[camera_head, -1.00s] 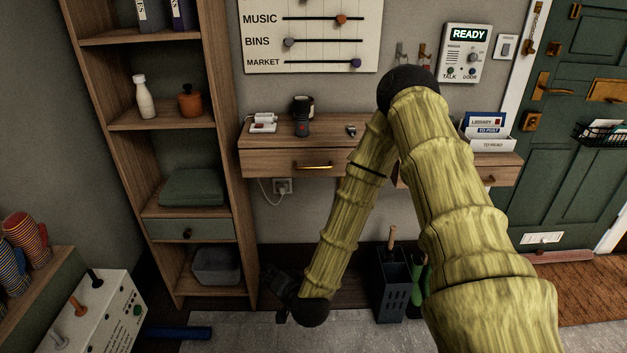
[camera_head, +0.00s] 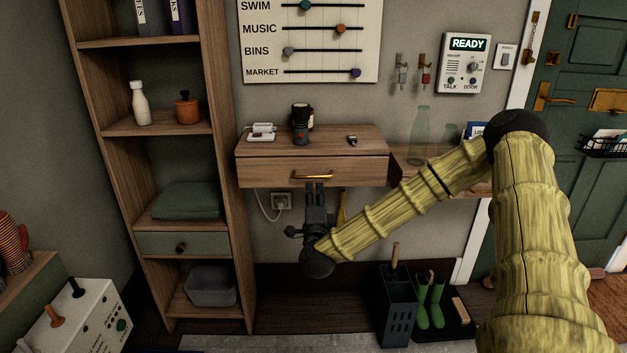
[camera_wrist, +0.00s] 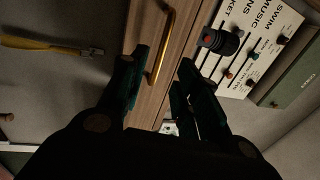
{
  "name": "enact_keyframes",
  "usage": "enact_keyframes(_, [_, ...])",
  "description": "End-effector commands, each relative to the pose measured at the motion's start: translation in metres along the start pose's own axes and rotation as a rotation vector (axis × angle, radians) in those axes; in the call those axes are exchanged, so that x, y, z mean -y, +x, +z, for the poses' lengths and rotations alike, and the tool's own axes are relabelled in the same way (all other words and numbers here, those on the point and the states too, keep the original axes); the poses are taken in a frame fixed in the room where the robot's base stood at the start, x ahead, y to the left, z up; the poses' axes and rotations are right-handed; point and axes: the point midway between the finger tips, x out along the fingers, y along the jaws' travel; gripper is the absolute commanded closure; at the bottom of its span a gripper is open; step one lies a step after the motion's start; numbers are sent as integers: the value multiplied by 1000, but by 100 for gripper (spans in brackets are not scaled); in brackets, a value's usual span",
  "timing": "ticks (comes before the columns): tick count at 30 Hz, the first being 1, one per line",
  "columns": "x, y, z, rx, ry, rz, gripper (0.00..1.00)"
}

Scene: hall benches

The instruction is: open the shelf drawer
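The wooden wall shelf (camera_head: 365,138) has a drawer (camera_head: 355,172) with a brass bar handle (camera_head: 313,177). The drawer front looks flush with the shelf. My gripper (camera_head: 315,188) points up at this handle from just below and in front. In the wrist view, my gripper (camera_wrist: 164,65) is open, with its dark fingers apart and the brass handle (camera_wrist: 161,48) in the gap between and ahead of them. I cannot tell whether a finger touches it. A second drawer (camera_head: 178,243), green-grey with a round dark knob, is shut in the tall bookcase at left.
A black torch (camera_head: 300,124), a dark mug, a white charger (camera_head: 262,132) and a small key-like item (camera_head: 351,140) stand on the wall shelf. A yellow-handled tool (camera_wrist: 45,45) hangs below it. The tall bookcase (camera_head: 237,215) stands left, an umbrella bin (camera_head: 397,305) and green boots right.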

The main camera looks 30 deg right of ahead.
Motion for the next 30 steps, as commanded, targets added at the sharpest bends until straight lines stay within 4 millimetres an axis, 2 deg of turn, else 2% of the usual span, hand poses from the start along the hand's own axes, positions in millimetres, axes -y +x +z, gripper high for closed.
enact_keyframes(9, [0, 52, 0, -1, -1, -1, 68])
enact_keyframes(15, [0, 76, 0, 1, -1, 0, 68])
enact_keyframes(21, [-1, 86, 1, 2, -1, 1, 68])
enact_keyframes(30, [0, 88, 1, 2, -1, 1, 70])
